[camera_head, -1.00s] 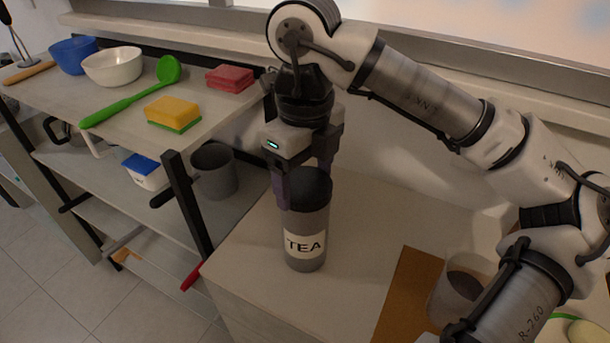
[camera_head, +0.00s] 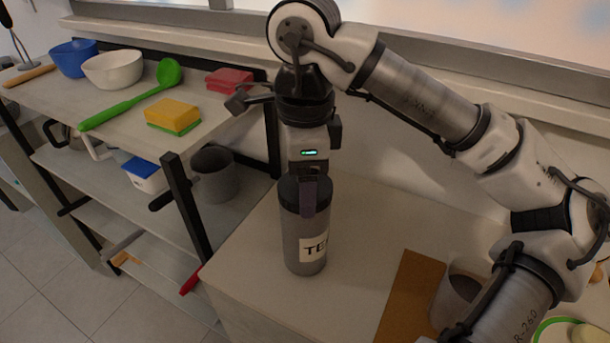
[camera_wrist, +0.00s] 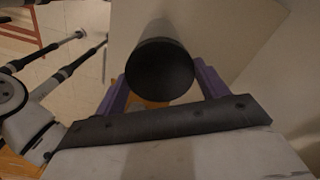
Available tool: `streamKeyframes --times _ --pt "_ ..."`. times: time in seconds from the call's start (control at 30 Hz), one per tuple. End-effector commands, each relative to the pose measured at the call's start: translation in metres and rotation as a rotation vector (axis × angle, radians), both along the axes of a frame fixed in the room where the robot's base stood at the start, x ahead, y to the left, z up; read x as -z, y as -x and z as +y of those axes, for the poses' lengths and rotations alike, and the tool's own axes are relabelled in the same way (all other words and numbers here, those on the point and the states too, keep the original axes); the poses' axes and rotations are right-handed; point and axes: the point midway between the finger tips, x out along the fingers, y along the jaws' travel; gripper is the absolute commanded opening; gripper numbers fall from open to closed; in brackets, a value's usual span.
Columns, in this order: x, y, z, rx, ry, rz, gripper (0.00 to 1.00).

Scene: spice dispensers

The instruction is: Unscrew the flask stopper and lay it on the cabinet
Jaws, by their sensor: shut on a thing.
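A grey flask (camera_head: 305,238) with a TEA label stands upright on the light cabinet top (camera_head: 350,265). Its dark stopper (camera_head: 289,191) is on top of the flask, with no gap visible between them. My gripper (camera_head: 308,196) points down over the flask and is shut on the stopper. In the wrist view, the round black stopper (camera_wrist: 160,72) sits between the purple fingers of my gripper (camera_wrist: 160,84), one on each side. The far finger is hidden in the head view.
A brown board (camera_head: 409,295) and a grey mug (camera_head: 458,290) are at the right of the cabinet. A shelf rack (camera_head: 178,205) at the left holds bowls, a green spoon, sponges (camera_head: 172,115) and a mug. Bare cabinet top lies between the flask and the board.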

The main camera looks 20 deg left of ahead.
Motion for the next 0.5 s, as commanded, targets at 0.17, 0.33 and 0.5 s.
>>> streamKeyframes --times 0.17,0.33,0.5 --pt "-0.0005 -0.0001 0.0 0.002 0.0 -0.001 0.84" --pt "-0.0003 0.0 0.0 0.003 0.0 0.0 0.87" --pt "0.0006 -0.0002 -0.0002 0.04 0.001 -0.001 0.87"
